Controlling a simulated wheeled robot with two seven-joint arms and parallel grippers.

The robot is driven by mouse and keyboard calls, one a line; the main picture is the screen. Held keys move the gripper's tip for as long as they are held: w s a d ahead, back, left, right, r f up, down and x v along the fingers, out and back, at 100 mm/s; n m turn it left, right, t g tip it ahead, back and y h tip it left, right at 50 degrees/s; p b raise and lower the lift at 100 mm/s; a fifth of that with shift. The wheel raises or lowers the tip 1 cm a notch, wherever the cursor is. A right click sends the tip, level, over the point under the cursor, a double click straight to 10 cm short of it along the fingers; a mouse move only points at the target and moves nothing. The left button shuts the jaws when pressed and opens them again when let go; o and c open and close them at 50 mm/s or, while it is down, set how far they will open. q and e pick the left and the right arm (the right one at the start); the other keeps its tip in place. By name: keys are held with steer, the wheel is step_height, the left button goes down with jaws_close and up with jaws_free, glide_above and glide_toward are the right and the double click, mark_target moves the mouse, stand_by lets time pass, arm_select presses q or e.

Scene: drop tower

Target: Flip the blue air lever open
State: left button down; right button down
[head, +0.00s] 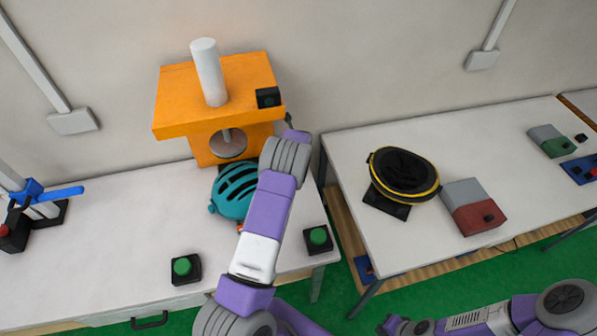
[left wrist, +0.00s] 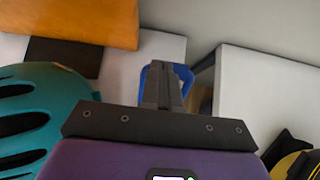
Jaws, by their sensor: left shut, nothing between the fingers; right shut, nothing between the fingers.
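The blue air lever (head: 62,193) is at the far left in the head view, its handle lying roughly level and pointing right from the pipe fitting. My left arm reaches across the middle, past the teal helmet, far from the lever. Its gripper (left wrist: 166,80) is shut and empty in the left wrist view; in the head view the wrist mostly hides it. Blue patches show around its fingers; I cannot tell what they belong to. My right gripper (head: 388,328) is low at the bottom edge in the head view, shut, small and partly cut off.
An orange tower (head: 180,110) with a white cylinder stands behind the teal helmet (head: 232,190). Green buttons (head: 182,267) and (head: 318,237) sit along the table front. The right table holds a black-and-yellow disc (head: 403,172) and a grey-red box (head: 473,208). A gap separates the tables.

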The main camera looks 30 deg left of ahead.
arm_select(q)
step_height(320, 180, up, 9)
steer(key=s+d+p, duration=0.2)
steer(key=p, duration=0.2)
steer(key=shift+s+d+r+p, duration=0.15)
steer(key=shift+s+d+p, duration=0.1)
steer(key=shift+d+p, duration=0.1)
